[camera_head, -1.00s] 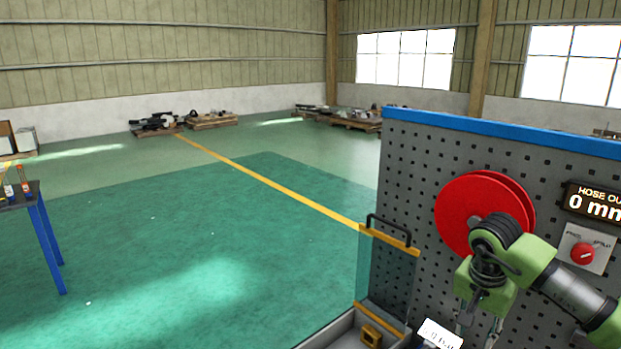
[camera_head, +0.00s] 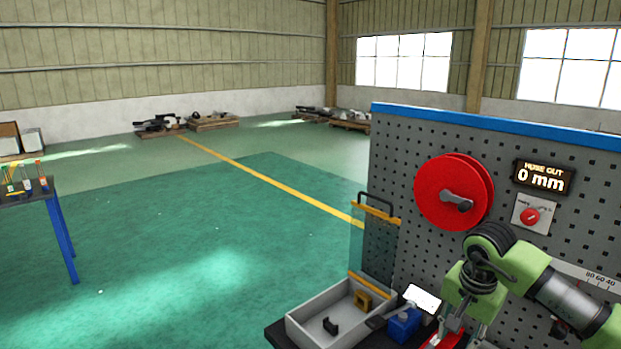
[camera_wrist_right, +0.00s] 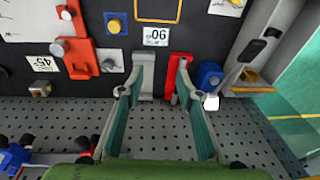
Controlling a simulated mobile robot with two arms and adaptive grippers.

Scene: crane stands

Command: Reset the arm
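My right arm with its green links is at the lower right of the head view, in front of the pegboard. Its gripper (camera_wrist_right: 161,76) shows in the right wrist view with two teal-padded fingers apart and nothing between them. Beyond the fingertips is the dark bench top, with a grey part and a red part (camera_wrist_right: 180,76) near them. In the head view the gripper's fingers are mostly cut off by the bottom edge. My left gripper is in neither view.
The pegboard (camera_head: 400,140) carries a red reel (camera_head: 428,192), a display reading 0 mm (camera_head: 543,177) and a red knob (camera_head: 530,216). A grey tray (camera_head: 302,312) and a blue block (camera_head: 403,325) are on the bench. A blue-legged table (camera_head: 62,240) stands left; green floor between is clear.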

